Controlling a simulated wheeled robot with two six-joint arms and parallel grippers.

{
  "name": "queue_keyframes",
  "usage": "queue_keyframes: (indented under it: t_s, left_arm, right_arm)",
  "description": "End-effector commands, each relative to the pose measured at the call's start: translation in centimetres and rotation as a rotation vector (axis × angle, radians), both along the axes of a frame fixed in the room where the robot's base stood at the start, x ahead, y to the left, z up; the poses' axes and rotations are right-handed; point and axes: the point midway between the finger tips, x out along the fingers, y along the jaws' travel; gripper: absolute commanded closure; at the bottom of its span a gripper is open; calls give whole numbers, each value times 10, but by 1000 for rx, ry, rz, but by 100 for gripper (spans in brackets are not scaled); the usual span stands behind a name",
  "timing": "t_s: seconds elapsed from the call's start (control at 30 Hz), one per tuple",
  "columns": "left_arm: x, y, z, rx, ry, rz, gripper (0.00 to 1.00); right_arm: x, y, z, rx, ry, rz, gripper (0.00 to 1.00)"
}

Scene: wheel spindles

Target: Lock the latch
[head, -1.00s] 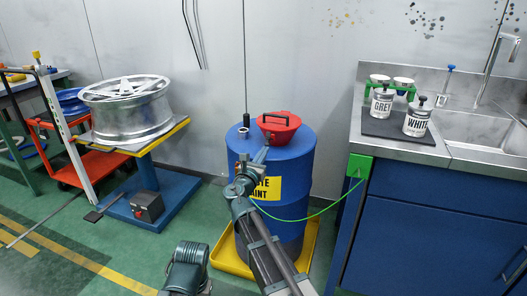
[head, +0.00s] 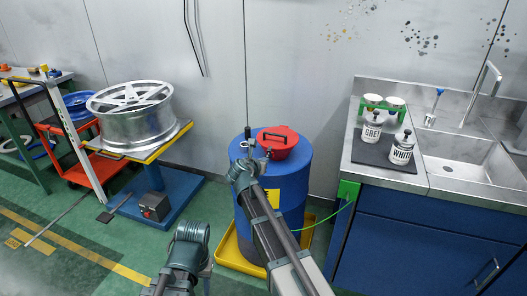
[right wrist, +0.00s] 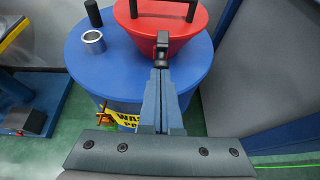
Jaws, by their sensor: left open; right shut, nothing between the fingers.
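The red funnel lid (head: 283,141) sits on top of the blue drum (head: 292,190); its black handle is up. In the right wrist view, a small dark latch-like part (right wrist: 162,43) stands at the near edge of the red lid (right wrist: 180,28). My right gripper (right wrist: 162,72) is shut and empty, its fingertips right at that part; I cannot tell whether they touch.
A black post (head: 248,133) and, in the right wrist view, a metal ring (right wrist: 93,41) are on the drum top. The drum stands in a yellow tray (head: 228,254). A wheel (head: 135,122) on a stand is to the left; a sink counter (head: 433,184) is to the right.

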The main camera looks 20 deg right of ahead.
Motion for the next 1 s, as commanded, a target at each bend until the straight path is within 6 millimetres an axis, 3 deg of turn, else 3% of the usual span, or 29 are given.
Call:
queue_keyframes:
  t_s: [0.03, 0.37, 0.43, 0.63, 1.0]
  left_arm:
    - [0, 0, 24, 0, 0, 0, 55]
    - [0, 0, 78, 0, 0, 0, 55]
    - [0, 0, 70, 0, 0, 0, 55]
    - [0, 0, 70, 0, 0, 0, 55]
    - [0, 0, 85, 0, 0, 0, 55]
  right_arm:
    - [4, -1, 16, 24, 33, -2, 100]
    - [12, -6, 27, 159, 232, -2, 100]
    - [9, -6, 18, 159, 235, 0, 100]
    - [9, -6, 18, 157, 233, 0, 100]
    - [9, -6, 34, 158, 232, 0, 100]
